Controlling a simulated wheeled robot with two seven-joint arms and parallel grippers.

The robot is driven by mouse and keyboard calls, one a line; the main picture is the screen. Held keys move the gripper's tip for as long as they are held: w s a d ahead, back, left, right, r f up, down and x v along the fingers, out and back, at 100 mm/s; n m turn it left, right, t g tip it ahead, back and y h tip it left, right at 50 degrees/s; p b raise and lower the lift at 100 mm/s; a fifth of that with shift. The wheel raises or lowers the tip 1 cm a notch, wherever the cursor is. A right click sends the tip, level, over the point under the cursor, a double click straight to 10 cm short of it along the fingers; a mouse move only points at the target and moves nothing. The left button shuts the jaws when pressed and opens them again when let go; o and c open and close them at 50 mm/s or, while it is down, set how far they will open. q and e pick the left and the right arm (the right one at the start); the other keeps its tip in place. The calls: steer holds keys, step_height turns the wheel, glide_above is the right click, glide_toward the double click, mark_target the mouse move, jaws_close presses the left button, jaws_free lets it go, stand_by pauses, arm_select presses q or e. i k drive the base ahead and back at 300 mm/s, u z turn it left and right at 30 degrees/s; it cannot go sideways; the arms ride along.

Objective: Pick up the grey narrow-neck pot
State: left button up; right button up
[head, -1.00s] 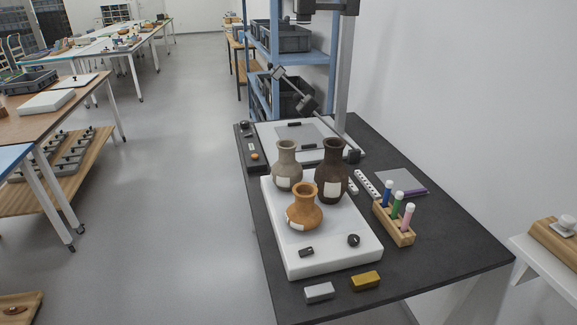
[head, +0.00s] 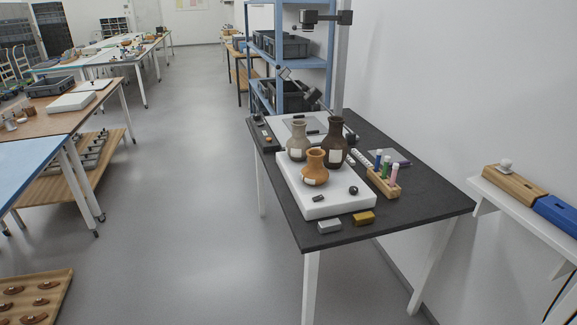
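The grey narrow-neck pot (head: 298,140) stands upright on the white slab (head: 322,205) on the dark table, at the slab's back left. A dark brown pot (head: 335,146) stands to its right and an orange pot (head: 315,170) stands in front of it. The orange pot hides a little of the grey pot's lower right side. A pale label shows on the grey pot's side. Neither of my grippers is in the head view.
The dark table (head: 400,205) also bears a wooden rack (head: 383,183) of colored tubes, a silver block (head: 329,226) and a yellow block (head: 363,218). A stand post rises behind. A wall shelf (head: 485,195) juts out at right. Open floor (head: 190,220) lies left.

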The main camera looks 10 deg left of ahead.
mark_target(297, 146)
steer(key=u, duration=1.45)
steer(key=i, duration=1.2)
steer(key=z, duration=0.05)
